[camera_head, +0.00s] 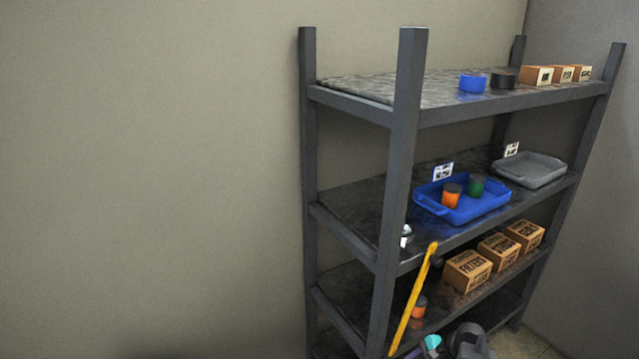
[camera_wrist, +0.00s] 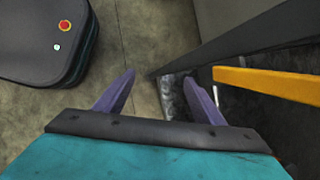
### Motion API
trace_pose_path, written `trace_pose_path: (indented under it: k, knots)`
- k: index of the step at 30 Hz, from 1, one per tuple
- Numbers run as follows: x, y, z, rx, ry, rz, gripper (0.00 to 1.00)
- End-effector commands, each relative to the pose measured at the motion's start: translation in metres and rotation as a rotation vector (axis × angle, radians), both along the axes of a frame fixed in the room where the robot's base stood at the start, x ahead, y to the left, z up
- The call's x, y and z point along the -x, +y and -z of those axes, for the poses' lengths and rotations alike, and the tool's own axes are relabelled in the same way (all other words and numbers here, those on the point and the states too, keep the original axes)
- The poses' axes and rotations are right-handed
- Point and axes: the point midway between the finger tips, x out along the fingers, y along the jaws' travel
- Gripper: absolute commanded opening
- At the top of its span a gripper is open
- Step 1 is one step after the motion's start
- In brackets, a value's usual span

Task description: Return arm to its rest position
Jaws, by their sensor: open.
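My gripper (camera_wrist: 158,88) shows in the wrist view with its two purple fingers spread apart and nothing between them. It points down toward bare floor, and its right finger appears close to the dark shelf frame (camera_wrist: 245,42); I cannot tell whether they touch. In the head view, a dark rounded part of my arm (camera_head: 468,342) shows at the bottom edge, in front of the lower shelves. The gripper's fingers are not clear in that view. My dark base (camera_wrist: 45,40) with a red button is at the upper left of the wrist view.
A dark shelf rack (camera_head: 408,130) holds a blue tray (camera_head: 485,207) with orange and green cylinders, a grey tray (camera_head: 530,170) and several boxes. A yellow bar (camera_head: 413,300) slants before the rack and crosses the wrist view's right side (camera_wrist: 265,82). Floor (camera_wrist: 135,30) is clear between base and rack.

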Motion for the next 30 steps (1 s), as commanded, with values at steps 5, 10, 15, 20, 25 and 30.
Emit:
trace_pose_path:
  k: [5,10,15,20,25,30]
  knots:
    - [0.045,0.036,0.046,0.059,0.028,-0.229,0.63]
    - [0.09,0.062,0.083,0.102,0.053,-0.459,0.63]
    - [0.138,0.081,0.114,0.133,0.079,-0.696,0.63]
    - [0.184,0.093,0.139,0.148,0.103,-0.924,0.63]
    - [0.232,0.098,0.159,0.15,0.13,-1.166,0.63]
    - [0.263,0.1,0.171,0.143,0.149,-1.338,0.63]
